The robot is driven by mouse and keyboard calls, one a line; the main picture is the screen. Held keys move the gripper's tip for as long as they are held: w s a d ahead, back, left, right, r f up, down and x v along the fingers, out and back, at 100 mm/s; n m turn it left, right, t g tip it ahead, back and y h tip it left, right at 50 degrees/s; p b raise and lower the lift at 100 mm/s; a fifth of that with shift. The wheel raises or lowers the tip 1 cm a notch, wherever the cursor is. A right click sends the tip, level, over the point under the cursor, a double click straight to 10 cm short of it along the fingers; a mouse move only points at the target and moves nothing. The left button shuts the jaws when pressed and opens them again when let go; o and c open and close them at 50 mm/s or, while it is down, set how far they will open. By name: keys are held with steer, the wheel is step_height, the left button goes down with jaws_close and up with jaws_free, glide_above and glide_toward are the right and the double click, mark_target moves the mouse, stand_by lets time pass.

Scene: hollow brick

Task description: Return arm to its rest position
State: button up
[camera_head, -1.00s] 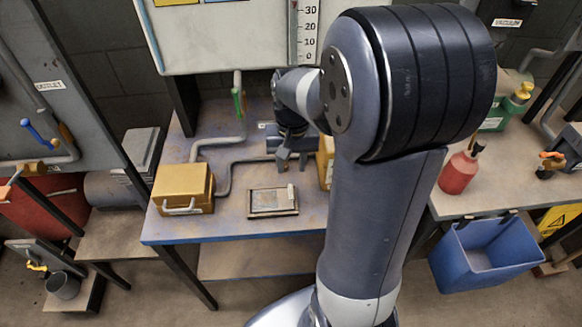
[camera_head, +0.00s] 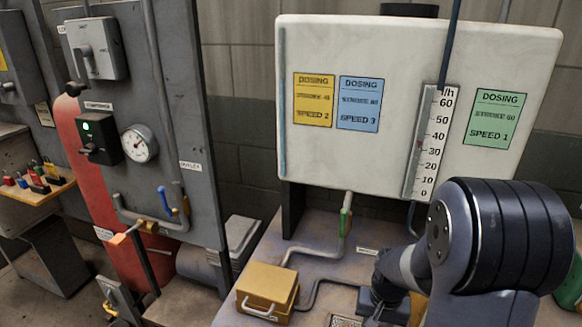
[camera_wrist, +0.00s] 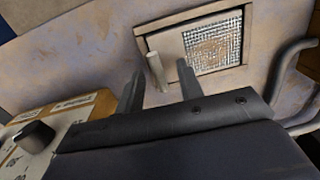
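My gripper (camera_wrist: 160,70) shows in the wrist view with its two dark fingers apart and nothing held between them. Beyond the fingertips is a framed panel (camera_wrist: 213,44) with a metal mesh and a pale upright peg (camera_wrist: 156,72). The peg appears between the fingers in the picture; I cannot tell how near it is. In the head view my arm is bent at the lower right, and my gripper (camera_head: 375,305) hangs low over the bench at the picture's bottom edge. Its fingertips are not clear there.
A yellow box (camera_head: 267,288) with a handle and grey pipes (camera_head: 318,288) stand on the bench left of my gripper. A white dosing tank (camera_head: 420,60) with a level scale rises behind. A grey panel (camera_head: 170,110) with a gauge and a red cylinder (camera_head: 95,190) are at the left.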

steer(key=shift+f, duration=0.45)
steer(key=shift+r, duration=0.2)
steer(key=shift+f, duration=0.15)
